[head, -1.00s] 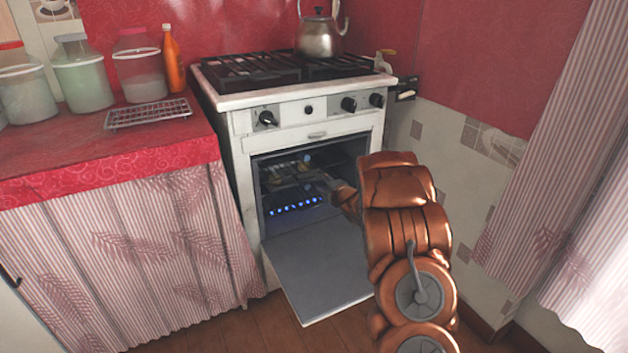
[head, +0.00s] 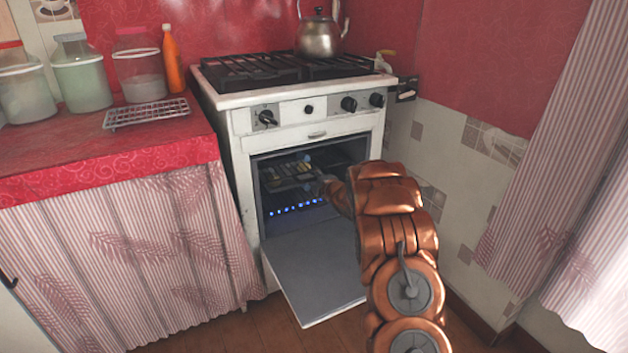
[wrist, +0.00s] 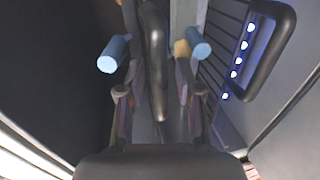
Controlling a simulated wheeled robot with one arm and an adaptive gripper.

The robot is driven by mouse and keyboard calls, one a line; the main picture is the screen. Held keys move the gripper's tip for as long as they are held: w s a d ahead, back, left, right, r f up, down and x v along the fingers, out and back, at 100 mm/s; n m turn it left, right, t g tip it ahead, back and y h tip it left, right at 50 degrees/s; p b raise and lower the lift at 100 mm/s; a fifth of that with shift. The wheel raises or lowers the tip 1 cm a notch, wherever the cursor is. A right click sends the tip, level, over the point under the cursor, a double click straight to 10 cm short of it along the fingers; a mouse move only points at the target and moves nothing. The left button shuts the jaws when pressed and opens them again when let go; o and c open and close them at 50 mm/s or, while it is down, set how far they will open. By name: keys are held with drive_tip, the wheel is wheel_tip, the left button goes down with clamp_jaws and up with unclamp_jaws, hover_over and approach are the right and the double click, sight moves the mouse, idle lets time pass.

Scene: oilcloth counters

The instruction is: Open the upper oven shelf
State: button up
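The oven's drop-down door (head: 315,275) hangs open below the cavity. Inside, a dark wire upper shelf (head: 285,176) sits above a row of blue flames. My gripper (head: 310,178) is inside the oven mouth at the shelf's right front part, small and partly hidden by my wrist. In the wrist view, my gripper (wrist: 155,52) has its two pale-blue-tipped fingers apart. A dark curved bar (wrist: 155,65), seemingly part of the shelf, runs between them, with visible gaps on both sides. Whether a finger touches it lower down is unclear.
The blue flames (wrist: 235,65) are close to the right finger in the wrist view. The stove top (head: 300,80) bears a kettle (head: 320,38). A counter (head: 100,150) with jars stands left, and a tiled wall (head: 455,150) right. Floor shows in front.

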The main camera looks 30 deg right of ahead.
clamp_jaws()
drive_tip(key=shift+s, duration=0.1)
idle(0.4)
